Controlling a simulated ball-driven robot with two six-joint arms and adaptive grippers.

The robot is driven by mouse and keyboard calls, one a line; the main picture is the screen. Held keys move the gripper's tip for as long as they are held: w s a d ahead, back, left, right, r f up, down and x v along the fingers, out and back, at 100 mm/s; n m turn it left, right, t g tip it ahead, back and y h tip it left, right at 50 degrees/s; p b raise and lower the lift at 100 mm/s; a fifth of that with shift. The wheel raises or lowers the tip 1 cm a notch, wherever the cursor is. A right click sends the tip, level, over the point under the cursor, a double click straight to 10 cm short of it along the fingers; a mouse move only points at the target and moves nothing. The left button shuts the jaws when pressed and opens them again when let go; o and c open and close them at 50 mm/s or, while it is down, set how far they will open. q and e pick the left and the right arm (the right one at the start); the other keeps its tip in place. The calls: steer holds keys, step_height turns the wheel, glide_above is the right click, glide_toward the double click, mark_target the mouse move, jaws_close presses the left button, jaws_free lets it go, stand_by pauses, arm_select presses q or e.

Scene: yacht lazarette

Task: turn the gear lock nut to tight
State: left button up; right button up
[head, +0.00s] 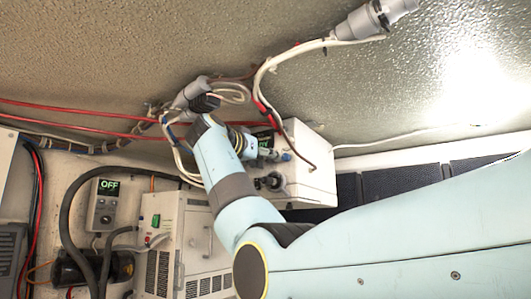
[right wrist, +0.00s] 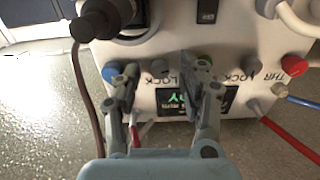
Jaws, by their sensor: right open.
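A white control box (head: 310,170) is fixed below the ceiling in the head view; its face (right wrist: 245,45) fills the upper part of the right wrist view, with lettering upside down. In the head view the gripper (head: 262,152) is beside the box.
A red knob (right wrist: 294,65) marked THR and another grey nut (right wrist: 253,63) are on the panel. A dark plug with cable (right wrist: 100,18) stands close to the fingers. Red and blue cables leave the panel. A vented unit (head: 182,235) and OFF display box (head: 103,205) are below left.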

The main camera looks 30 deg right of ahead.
steer(key=shift+w+d, duration=0.1)
steer(key=shift+c, duration=0.4)
jaws_close()
